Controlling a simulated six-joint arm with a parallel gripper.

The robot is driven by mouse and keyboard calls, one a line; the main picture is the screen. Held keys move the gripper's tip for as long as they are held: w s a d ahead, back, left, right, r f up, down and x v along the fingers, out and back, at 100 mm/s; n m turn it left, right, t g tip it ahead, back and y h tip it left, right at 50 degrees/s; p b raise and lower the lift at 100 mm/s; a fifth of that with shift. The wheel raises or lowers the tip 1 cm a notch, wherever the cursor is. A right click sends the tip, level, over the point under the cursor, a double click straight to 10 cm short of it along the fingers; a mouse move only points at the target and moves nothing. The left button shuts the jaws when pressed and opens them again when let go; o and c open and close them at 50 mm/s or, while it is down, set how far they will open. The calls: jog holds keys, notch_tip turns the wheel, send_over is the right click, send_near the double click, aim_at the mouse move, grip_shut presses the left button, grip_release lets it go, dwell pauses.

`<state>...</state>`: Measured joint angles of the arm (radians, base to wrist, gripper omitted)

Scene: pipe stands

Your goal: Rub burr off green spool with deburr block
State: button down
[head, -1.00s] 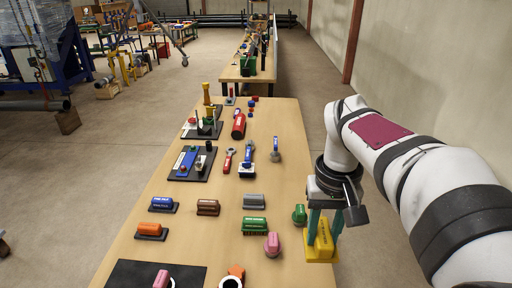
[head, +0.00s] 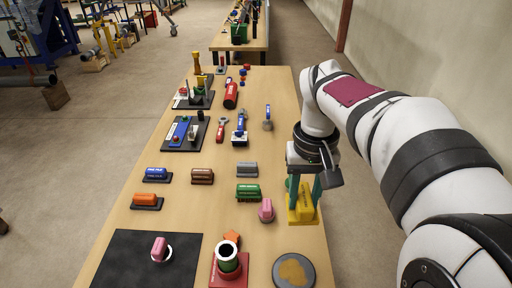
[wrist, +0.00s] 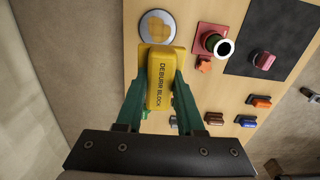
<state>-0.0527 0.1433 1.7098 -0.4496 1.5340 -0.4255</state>
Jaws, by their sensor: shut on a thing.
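My gripper (head: 305,197) is shut on the yellow deburr block (head: 302,210) at the right edge of the table. In the wrist view the block (wrist: 160,82) sits between the two green fingers, its "DEBURR BLOCK" label facing the camera. I cannot tell whether it touches the table. The green spool (head: 229,266) stands upright in a red stand (head: 215,275) at the near middle, with a pale ring around its dark open top. The spool also shows in the wrist view (wrist: 211,41), apart from the block.
A round grey disc with a tan patch (head: 293,271) lies right of the spool. A black mat (head: 125,262) with a pink piece (head: 159,247) lies left.

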jog(key=a+f+n, duration=0.1)
jog(key=a+f, duration=0.3)
jog(key=a, duration=0.4)
jog(key=s+a+f+n, duration=0.1)
jog(key=a+f, duration=0.2)
jog(key=a, duration=0.5)
jog(key=shift+a+f+n, duration=0.15)
jog(key=shift+f+n, duration=0.15)
jog(key=shift+f, duration=0.1)
notch_tip(320, 180, down, 7)
jog(key=shift+r, duration=0.2)
jog(key=shift+f, duration=0.15)
